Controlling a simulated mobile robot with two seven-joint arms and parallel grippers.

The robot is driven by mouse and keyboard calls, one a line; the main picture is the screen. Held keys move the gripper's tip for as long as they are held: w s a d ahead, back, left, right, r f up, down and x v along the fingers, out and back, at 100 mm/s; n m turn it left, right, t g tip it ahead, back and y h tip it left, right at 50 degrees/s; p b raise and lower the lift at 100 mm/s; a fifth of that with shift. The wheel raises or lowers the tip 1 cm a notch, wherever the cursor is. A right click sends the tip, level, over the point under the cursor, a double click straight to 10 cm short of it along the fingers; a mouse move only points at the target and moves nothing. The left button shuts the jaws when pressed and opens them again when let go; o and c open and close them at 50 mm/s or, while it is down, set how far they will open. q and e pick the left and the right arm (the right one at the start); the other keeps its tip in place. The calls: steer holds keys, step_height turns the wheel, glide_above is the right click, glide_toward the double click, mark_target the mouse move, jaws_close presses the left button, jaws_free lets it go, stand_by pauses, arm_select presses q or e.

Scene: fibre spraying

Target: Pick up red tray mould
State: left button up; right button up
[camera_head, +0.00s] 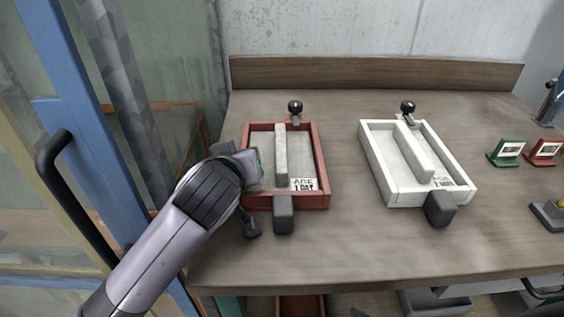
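The red tray mould (322,165) lies flat on the wooden table, left of the white tray. It has a red rim, a pale bar lengthwise inside, a printed label, a dark knob at its back and a dark grey block handle at its front. My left gripper (238,188) is at the tray's left side and overlaps its left wall in the picture. Its dark fingers appear spread apart, one toward the back and one toward the front. The gripper hides part of the left wall, and I cannot tell whether it touches the tray. My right gripper is not in view.
A white tray mould (376,170) of the same shape stands to the right on the table (340,245). Green (506,152) and red (542,152) labelled holders sit further right. A blue-framed door (75,130) with a dark handle is at the left. A wooden backboard edges the table.

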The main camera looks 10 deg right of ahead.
arm_select(q)
jaws_close()
stand_by(1.2)
steer(key=shift+r, duration=0.25)
